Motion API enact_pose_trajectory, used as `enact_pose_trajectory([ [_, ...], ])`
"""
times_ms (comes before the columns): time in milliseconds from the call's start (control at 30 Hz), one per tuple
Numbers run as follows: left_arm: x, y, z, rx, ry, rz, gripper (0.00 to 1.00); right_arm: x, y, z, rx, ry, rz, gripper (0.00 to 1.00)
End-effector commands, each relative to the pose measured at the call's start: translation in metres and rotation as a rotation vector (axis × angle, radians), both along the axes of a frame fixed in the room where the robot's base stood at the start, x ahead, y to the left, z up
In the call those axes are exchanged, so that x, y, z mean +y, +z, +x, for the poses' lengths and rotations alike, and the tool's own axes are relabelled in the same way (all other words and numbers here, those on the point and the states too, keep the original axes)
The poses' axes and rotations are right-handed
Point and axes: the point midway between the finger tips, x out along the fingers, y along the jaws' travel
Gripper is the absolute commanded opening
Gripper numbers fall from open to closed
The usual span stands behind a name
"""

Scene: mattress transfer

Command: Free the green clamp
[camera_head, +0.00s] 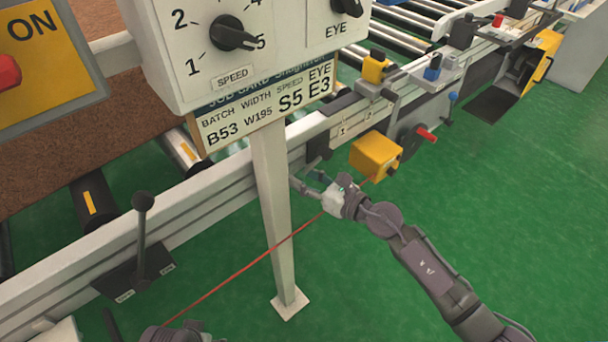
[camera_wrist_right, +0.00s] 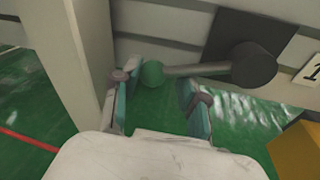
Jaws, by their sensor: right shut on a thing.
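The green clamp shows in the right wrist view as a lever with a green ball knob (camera_wrist_right: 152,74) on a grey rod, running to a dark round hub (camera_wrist_right: 254,65) on the rail. My right gripper (camera_wrist_right: 157,98) has its two fingers on either side of the knob and is shut on it. In the head view my right gripper (camera_head: 312,183) is low against the rail, just right of the white post. It hides most of the clamp there. Of my left arm only a dark part shows at the bottom edge; its fingers are out of view.
The white post (camera_head: 272,215) stands close left of my right gripper. A yellow box (camera_head: 375,155) is close on its right. A red cord (camera_head: 243,268) runs low past the post. A black lever (camera_head: 142,235) stands at left. Green floor (camera_head: 520,220) is clear at right.

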Motion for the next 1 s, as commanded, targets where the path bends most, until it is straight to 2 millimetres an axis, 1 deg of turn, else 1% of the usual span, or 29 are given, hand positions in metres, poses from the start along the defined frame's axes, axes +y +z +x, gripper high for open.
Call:
enact_pose_trajectory([
  [33,0.0003,0.0017,-0.0004,0.0,0.0,0.001,0.67,-0.0033,0.0108,0.0064,-0.044,-0.012,-0.018,0.0],
  [200,0.0004,0.005,0.0002,-0.006,-0.001,0.0,0.67,-0.0051,0.0059,0.0077,-0.088,-0.012,-0.077,0.0],
  [400,0.0007,0.0045,-0.0009,-0.003,-0.001,0.001,0.67,-0.0053,0.0032,0.0083,-0.114,-0.011,-0.112,0.0],
  [833,0.0004,0.0043,-0.0014,-0.002,-0.002,0.001,0.67,-0.005,0.0029,0.0085,-0.119,-0.011,-0.117,0.0],
  [867,0.0004,0.0043,-0.0014,-0.002,-0.002,0.001,0.67,-0.005,0.0029,0.0085,-0.119,-0.011,-0.117,0.48],
  [1000,0.0001,0.0041,-0.0015,-0.002,-0.002,0.0,0.67,-0.0055,0.0022,0.0085,-0.117,-0.011,-0.118,0.72],
])
